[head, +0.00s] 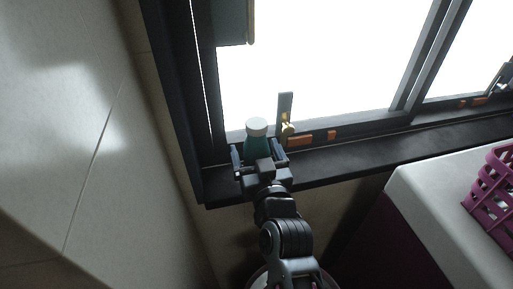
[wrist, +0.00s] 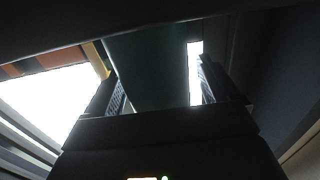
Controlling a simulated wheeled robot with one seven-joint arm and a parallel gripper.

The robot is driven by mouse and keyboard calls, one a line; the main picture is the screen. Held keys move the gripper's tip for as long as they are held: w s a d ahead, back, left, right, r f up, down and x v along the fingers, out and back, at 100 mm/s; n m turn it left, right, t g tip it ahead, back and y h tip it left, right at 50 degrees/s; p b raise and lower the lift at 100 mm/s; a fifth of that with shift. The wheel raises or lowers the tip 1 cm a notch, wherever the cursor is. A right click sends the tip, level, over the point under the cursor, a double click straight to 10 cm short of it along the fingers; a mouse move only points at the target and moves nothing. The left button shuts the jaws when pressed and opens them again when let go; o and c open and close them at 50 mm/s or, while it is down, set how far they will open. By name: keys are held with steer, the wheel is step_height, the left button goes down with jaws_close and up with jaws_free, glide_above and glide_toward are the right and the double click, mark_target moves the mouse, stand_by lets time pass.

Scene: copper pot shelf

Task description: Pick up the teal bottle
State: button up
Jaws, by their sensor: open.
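The teal bottle (head: 257,143) with a white cap stands upright on the dark window sill, near the left corner of the window frame. My gripper (head: 259,156) is open at the sill, with one finger on each side of the bottle. In the wrist view the bottle (wrist: 148,70) shows as a dark teal body between the two open fingers (wrist: 160,88). A bright gap shows between the bottle and the right finger. The bottle's lower part is hidden behind my gripper in the head view.
The dark sill (head: 345,157) runs right along the bright window. A brass-coloured latch (head: 287,129) with an upright dark handle stands just right of the bottle. A tiled wall (head: 75,130) is close on the left. A white counter (head: 440,195) with a magenta basket (head: 492,190) is at right.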

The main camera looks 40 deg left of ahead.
steer(key=shift+w+a, duration=0.4)
steer(key=shift+a, duration=0.05)
steer(key=shift+c, duration=0.4)
steer(key=c, duration=1)
